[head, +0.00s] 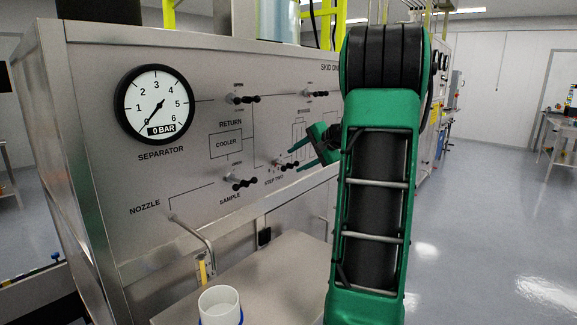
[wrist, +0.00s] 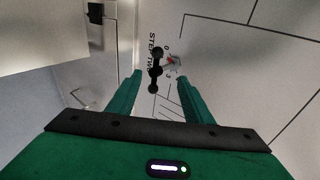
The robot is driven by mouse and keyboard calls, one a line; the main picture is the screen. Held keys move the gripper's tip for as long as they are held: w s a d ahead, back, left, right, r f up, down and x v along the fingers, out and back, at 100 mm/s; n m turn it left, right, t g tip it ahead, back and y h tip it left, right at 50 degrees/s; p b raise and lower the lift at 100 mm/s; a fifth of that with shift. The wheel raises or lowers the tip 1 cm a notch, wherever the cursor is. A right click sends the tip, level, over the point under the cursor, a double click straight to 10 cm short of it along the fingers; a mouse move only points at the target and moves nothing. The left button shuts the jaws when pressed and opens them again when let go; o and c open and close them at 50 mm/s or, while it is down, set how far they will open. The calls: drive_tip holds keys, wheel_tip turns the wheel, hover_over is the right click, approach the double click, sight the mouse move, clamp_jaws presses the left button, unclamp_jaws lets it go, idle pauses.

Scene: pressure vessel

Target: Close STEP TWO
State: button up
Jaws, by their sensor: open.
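The STEP TWO valve handle (head: 286,164) is a short black bar with round knobs on the grey panel, above its printed label. In the wrist view the black handle (wrist: 156,70) runs roughly up and down the picture beside a small plate with a red mark (wrist: 172,61) and the digits 0 and 3. My gripper (head: 295,160) is green and open, with its fingertips close to the handle. In the wrist view my gripper (wrist: 160,79) has the handle's lower part between its fingertips in the picture. I cannot tell whether either finger touches it.
The SAMPLE handle (head: 240,182), RETURN handle (head: 243,99) and BYPASS handle (head: 316,94) are nearby. The separator gauge (head: 155,104) reads about 0 BAR. A bent nozzle pipe (head: 196,234) and white cup (head: 219,306) are below, by the shelf (head: 281,270). Floor at right is clear.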

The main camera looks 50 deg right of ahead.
drive_tip(key=v, duration=0.4)
drive_tip(key=shift+s+r, duration=0.2)
drive_tip(key=shift+s, duration=0.05)
idle(0.3)
drive_tip(key=s+a+f+n+g, duration=0.3)
drive_tip(key=a+f, duration=0.1)
drive_tip(key=a, duration=0.4)
drive_tip(key=s+a+f+n+g, duration=0.25)
drive_tip(key=a+f, duration=0.25)
drive_tip(key=a, duration=0.3)
drive_tip(key=s+a+f+n+g, duration=0.3)
drive_tip(key=s+a, duration=0.4)
drive_tip(key=s, duration=0.4)
drive_tip(key=s+a+f+n+g, duration=0.3)
drive_tip(key=s+a+f, duration=0.3)
drive_tip(key=s, duration=0.5)
drive_tip(key=shift+a+y, duration=0.3)
drive_tip(key=shift+a, duration=0.1)
